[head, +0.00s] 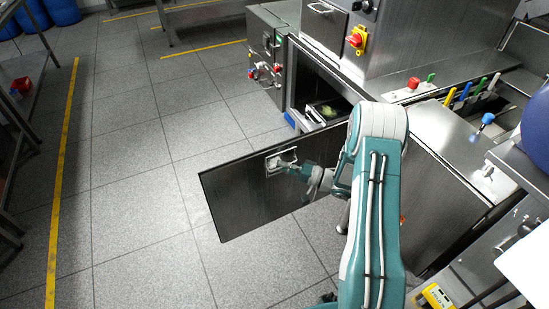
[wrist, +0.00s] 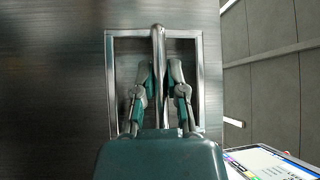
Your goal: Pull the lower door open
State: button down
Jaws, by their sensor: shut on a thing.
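The lower door (head: 240,195) is a flat brushed-metal panel, swung out from the steel machine and standing open over the floor. Its dark surface fills the left of the wrist view (wrist: 50,90). The door's handle (head: 281,160) is a bar in a square recessed frame near the panel's upper edge. In the wrist view the handle bar (wrist: 158,75) runs upright between my two fingers. My gripper (head: 298,170) is shut on this handle; it shows in the wrist view (wrist: 160,70) with a finger on each side of the bar. My arm hides part of the panel.
The machine's opening (head: 325,85) behind the door holds a tray with something green. A red and yellow switch (head: 355,38) and coloured handles (head: 465,90) are above and right. Grey tiled floor (head: 130,170) is free at left, beside a yellow line (head: 63,180).

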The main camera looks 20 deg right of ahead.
jog(key=shift+s+d+f+n+g, duration=0.15)
jog(key=shift+s+d+g, duration=0.1)
jog(key=shift+s, duration=0.35)
jog(key=shift+s+d+f+n+g, duration=0.15)
jog(key=shift+s+g, duration=0.1)
jog(key=shift+s, duration=0.3)
jog(key=shift+r, duration=0.1)
jog(key=c, duration=0.7)
grip_release()
jog(key=shift+w, duration=0.1)
jog(key=shift+d, duration=0.1)
jog(key=shift+r, duration=0.1)
jog(key=v, duration=1.2)
jog(key=shift+w+f, duration=0.15)
jog(key=shift+f, duration=0.2)
